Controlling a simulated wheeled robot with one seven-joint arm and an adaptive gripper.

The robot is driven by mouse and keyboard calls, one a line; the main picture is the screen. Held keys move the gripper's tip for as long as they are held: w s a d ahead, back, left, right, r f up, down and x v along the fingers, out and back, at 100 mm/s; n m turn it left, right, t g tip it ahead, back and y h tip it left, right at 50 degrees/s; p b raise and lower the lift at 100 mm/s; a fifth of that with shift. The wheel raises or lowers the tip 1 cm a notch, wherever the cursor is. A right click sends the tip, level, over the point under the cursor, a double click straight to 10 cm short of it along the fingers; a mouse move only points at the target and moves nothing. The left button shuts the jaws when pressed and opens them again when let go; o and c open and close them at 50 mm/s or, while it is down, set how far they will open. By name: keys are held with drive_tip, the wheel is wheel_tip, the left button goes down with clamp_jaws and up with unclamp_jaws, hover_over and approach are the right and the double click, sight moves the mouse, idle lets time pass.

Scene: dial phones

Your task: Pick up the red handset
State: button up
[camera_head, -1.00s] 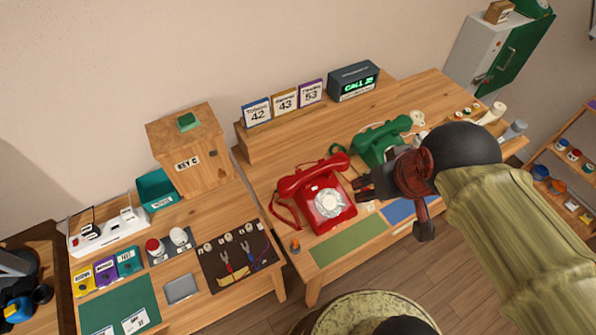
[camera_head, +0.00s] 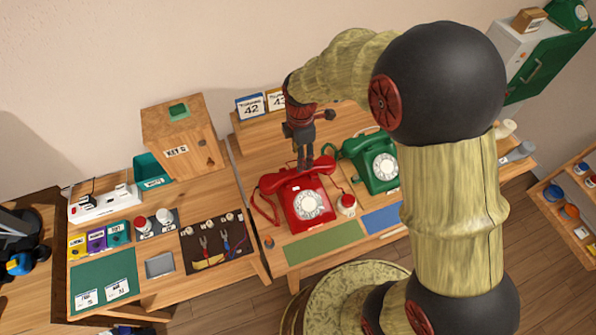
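The red phone (camera_head: 309,205) stands on the wooden desk, with its dial facing the front. Its red handset (camera_head: 286,176) lies across the cradle on top. My gripper (camera_head: 305,166) points down right at the middle of the handset, with its dark fingers in front of it. The fingers look close together from this side, and I cannot tell whether they touch or straddle the handset. The green phone (camera_head: 376,160) stands to the right, with its handset on it.
A small red-and-white item (camera_head: 346,204) stands right beside the red phone. Calendar cards (camera_head: 250,107) stand on the shelf behind my gripper. A green mat (camera_head: 322,241) and a blue mat (camera_head: 383,219) lie in front. My arm covers the desk's right part.

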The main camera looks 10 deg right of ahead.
wheel_tip(320, 180, down, 3)
drive_tip(key=shift+r, duration=0.1)
drive_tip(key=shift+s+a+f+b, duration=0.15)
drive_tip(key=shift+f+b, duration=0.3)
drive_tip(key=shift+f, duration=0.95)
drive_tip(key=shift+s+a+f+b, duration=0.15)
drive_tip(key=shift+f+b, duration=0.25)
drive_tip(key=shift+f, duration=0.95)
drive_tip(key=shift+w, duration=0.1)
drive_tip(key=shift+c, duration=1.3)
clamp_jaws()
